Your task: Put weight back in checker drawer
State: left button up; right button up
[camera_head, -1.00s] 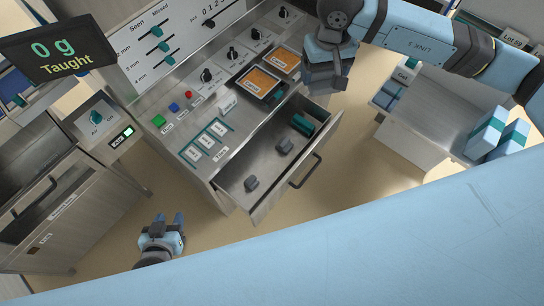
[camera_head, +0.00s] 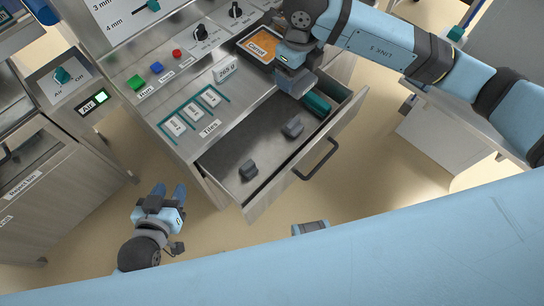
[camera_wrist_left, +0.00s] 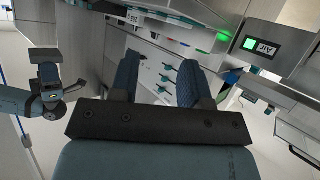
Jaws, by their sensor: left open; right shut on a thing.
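The open checker drawer (camera_head: 222,160) of the steel machine is at centre in the head view. Two dark grey weights, one near the left end (camera_head: 248,170) and one nearer the middle (camera_head: 292,127), sit in it, with a teal block (camera_head: 317,104) towards the far end. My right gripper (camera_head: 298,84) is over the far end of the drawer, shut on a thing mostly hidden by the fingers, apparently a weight. My left gripper (camera_head: 170,194) is open and empty, left of the drawer and apart from it; its spread fingers show in the left wrist view (camera_wrist_left: 155,85).
A carrot tray (camera_head: 262,42) and a 265 g label (camera_head: 227,72) are on the counter behind the drawer. Framed tiles (camera_head: 193,112) lie left of them. A reject bin (camera_head: 60,190) stands at left.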

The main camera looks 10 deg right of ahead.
notch_tip(320, 180, down, 8)
jog(key=a+m+b, duration=0.3)
jog(key=m+b, duration=0.3)
jog(key=m, duration=0.2)
pick_arm(q)
notch_tip(320, 180, down, 7)
jog(key=d+t+h+b, duration=0.1)
jog(key=d+b, duration=0.1)
jog(key=b, duration=0.4)
pick_arm(e)
jog(key=m, duration=1)
send_over(272, 149)
notch_tip(272, 149, down, 6)
notch_tip(272, 149, down, 14)
jog(key=b, duration=0.4)
jog(key=shift+f, duration=0.7)
notch_tip(272, 149, down, 4)
jog(key=shift+f+b, duration=0.1)
jog(key=shift+b, duration=0.75)
pick_arm(q)
jog(key=w+d+r+t+h, duration=0.1)
jog(key=d+r+t+h, duration=0.2)
jog(key=r, duration=0.6)
jog(key=shift+w+d+r+m+t+h, duration=0.2)
jog(key=shift+r+m+t+h, duration=0.25)
jog(key=shift+t, duration=0.35)
jog(key=shift+f, duration=0.15)
pick_arm(e)
jog(key=shift+f, duration=0.1)
